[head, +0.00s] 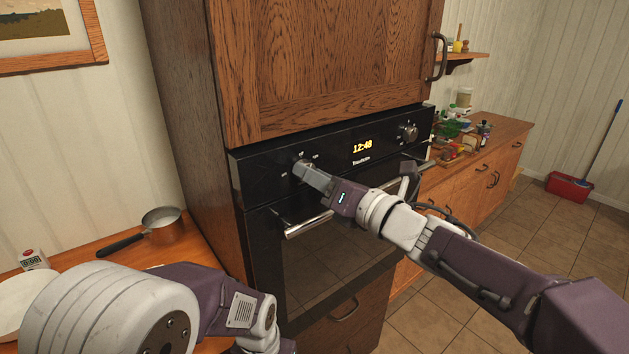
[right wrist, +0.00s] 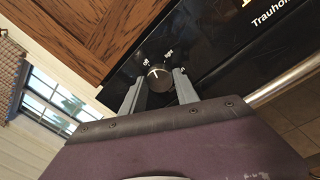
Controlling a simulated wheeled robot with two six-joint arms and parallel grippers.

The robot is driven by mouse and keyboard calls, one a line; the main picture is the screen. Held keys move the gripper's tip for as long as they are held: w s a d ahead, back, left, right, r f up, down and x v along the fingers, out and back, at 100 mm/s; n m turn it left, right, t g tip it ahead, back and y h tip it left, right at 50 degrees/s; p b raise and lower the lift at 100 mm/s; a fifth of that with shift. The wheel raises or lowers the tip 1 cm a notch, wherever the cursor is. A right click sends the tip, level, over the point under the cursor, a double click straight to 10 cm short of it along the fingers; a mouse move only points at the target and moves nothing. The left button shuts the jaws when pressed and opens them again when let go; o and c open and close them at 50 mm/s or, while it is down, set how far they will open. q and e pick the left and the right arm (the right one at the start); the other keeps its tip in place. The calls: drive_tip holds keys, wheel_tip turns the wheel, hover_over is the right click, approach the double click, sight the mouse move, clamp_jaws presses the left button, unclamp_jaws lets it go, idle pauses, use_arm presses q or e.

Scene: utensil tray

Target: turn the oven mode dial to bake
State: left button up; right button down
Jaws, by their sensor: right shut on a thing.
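The oven (head: 335,275) is black, built into a wooden cabinet, with a control panel (head: 258,173) along its top. The mode dial (right wrist: 158,78) is a dark round knob at the panel's left end, with "off" and "light" labels near it. Its white mark points roughly between those two labels in the right wrist view. My right gripper (head: 306,168) is at this dial, one finger on each side, shut on it. The gripper (right wrist: 160,90) hides most of the dial in the head view. My left arm shows at the lower left, but its gripper is out of view.
A second knob (head: 408,131) sits at the panel's right, beyond the clock display (head: 362,146). The oven door handle (head: 308,225) runs below the panel. A saucepan (head: 161,221) stands on the left counter. Bottles and jars crowd the right counter (head: 500,130).

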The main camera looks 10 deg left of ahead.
drive_tip(key=shift+s+a+m+t+h+p, duration=0.2)
drive_tip(key=shift+m+p, duration=0.95)
drive_tip(key=shift+m, duration=4.4)
drive_tip(key=shift+w+d+m+t+h+p, duration=0.3)
drive_tip(key=shift+m+p, duration=0.85)
drive_tip(key=shift+m, duration=4.35)
drive_tip(key=shift+s+a+m+t+h+p, duration=0.3)
drive_tip(key=shift+m+p, duration=0.85)
drive_tip(key=shift+m, duration=4.4)
drive_tip(key=shift+d+f, duration=0.1)
drive_tip(key=c, duration=0.9)
unclamp_jaws()
